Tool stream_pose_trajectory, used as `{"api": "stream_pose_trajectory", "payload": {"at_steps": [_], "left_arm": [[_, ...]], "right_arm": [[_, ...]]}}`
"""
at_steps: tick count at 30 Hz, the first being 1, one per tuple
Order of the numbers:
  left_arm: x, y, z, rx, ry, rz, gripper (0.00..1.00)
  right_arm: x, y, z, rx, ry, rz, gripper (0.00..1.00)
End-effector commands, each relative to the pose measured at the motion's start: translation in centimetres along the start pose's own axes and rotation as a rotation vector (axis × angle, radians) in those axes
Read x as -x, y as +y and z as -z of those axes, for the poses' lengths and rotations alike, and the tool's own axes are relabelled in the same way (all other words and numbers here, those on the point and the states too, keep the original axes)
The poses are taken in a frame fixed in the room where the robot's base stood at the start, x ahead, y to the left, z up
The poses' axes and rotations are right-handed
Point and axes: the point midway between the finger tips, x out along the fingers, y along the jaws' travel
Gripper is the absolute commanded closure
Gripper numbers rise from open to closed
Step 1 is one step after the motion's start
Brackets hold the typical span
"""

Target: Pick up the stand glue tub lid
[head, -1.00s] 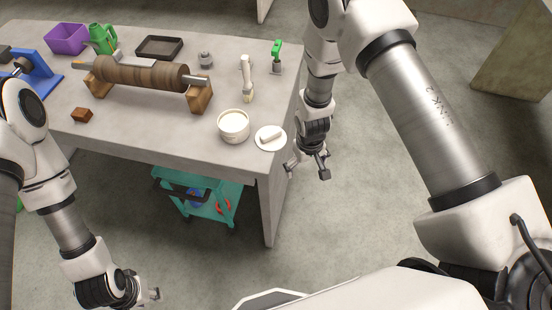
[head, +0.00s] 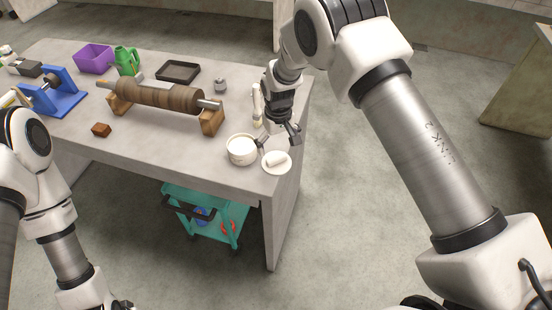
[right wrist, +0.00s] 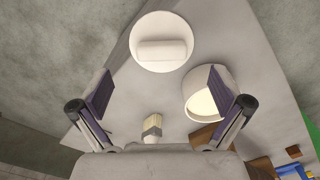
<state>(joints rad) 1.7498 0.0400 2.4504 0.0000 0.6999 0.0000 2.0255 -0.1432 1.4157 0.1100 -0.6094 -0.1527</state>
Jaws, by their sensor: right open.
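The glue tub lid is a round white disc with a raised bar handle (head: 276,168). It lies flat on the table near the right front corner, and shows at the top of the right wrist view (right wrist: 161,60). The open white glue tub (head: 241,157) with pale contents stands just left of the lid; it also shows in the right wrist view (right wrist: 194,80). My right gripper (head: 279,137) is open and empty, just behind and above the lid. In the right wrist view its fingers (right wrist: 162,92) are spread wide and apart from the lid. My left gripper is out of frame.
A pale brush (right wrist: 152,128) is behind the right gripper. A wooden roller on blocks (head: 160,96) fills mid-table. A brown block (head: 101,130), black tray (head: 178,71) and purple bin (head: 94,58) are farther left. A teal cart (head: 208,212) is under the table.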

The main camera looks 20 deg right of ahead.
Motion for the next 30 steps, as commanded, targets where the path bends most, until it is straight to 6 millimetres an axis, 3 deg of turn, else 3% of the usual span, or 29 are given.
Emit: {"api": "stream_pose_trajectory", "payload": {"at_steps": [7, 10, 17, 18, 22, 30], "left_arm": [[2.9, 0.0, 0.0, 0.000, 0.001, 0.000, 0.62], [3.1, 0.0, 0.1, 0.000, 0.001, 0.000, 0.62], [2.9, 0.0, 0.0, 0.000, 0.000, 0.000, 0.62], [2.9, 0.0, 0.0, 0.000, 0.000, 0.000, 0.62], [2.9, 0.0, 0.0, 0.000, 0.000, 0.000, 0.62], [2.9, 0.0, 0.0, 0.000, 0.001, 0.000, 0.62]], "right_arm": [[-3.5, -0.4, 0.1, 0.001, -0.003, 0.001, 0.00], [-5.3, -0.3, 0.1, -0.001, -0.002, 0.001, 0.00], [-5.9, -0.3, 0.2, 0.000, 0.001, 0.000, 0.00], [-5.9, -0.3, 0.2, 0.000, 0.001, 0.000, 0.07], [-5.9, -0.3, 0.2, -0.001, 0.001, 0.000, 0.52], [-5.9, -0.3, 0.2, 0.000, 0.000, 0.000, 0.54]]}}
